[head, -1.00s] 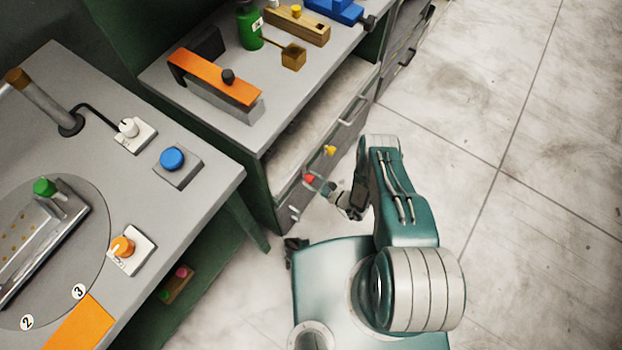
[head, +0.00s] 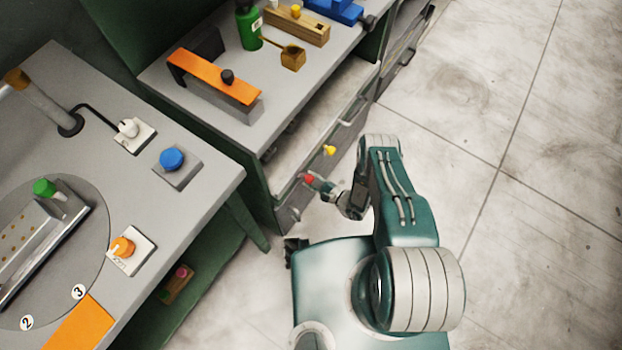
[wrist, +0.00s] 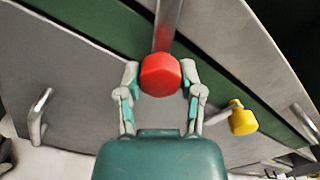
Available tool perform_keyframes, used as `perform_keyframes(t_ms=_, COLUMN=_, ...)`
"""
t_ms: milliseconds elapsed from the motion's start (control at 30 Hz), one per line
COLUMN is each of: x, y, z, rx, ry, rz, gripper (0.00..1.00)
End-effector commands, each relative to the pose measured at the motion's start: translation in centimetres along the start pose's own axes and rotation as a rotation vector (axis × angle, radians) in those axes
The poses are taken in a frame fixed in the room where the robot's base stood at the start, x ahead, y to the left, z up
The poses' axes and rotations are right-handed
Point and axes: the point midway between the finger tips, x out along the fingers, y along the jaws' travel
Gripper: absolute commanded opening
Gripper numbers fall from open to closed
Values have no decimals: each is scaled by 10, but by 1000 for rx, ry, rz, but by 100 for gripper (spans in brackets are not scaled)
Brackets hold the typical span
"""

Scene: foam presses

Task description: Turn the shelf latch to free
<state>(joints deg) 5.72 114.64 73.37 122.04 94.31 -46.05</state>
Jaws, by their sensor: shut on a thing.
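A red knob (wrist: 160,75) sits at the end of a grey bar, in the middle of the wrist view. It also shows in the head view (head: 309,178), low on the front of the grey cabinet. My gripper (wrist: 160,85) has one finger on each side of the knob and is shut on it. In the head view my gripper (head: 319,183) reaches the knob from the right. A yellow knob (wrist: 242,120) is to the right, apart from my fingers; it also shows in the head view (head: 329,150). I cannot tell from markings which knob is the shelf latch.
A bar handle (wrist: 38,115) stands out at the left of the wrist view. The bench above bears an orange-topped press (head: 215,80) and a green bottle (head: 248,25). Another bench (head: 215,170) stands at the left. The floor (head: 540,230) at the right is clear.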

Motion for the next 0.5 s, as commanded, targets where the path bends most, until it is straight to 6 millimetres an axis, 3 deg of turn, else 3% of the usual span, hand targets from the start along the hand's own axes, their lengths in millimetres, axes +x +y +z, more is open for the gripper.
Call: perform_keyframes(t_ms=500, x=0, y=1, z=1, rx=-489, ry=-3, rz=4, gripper=1)
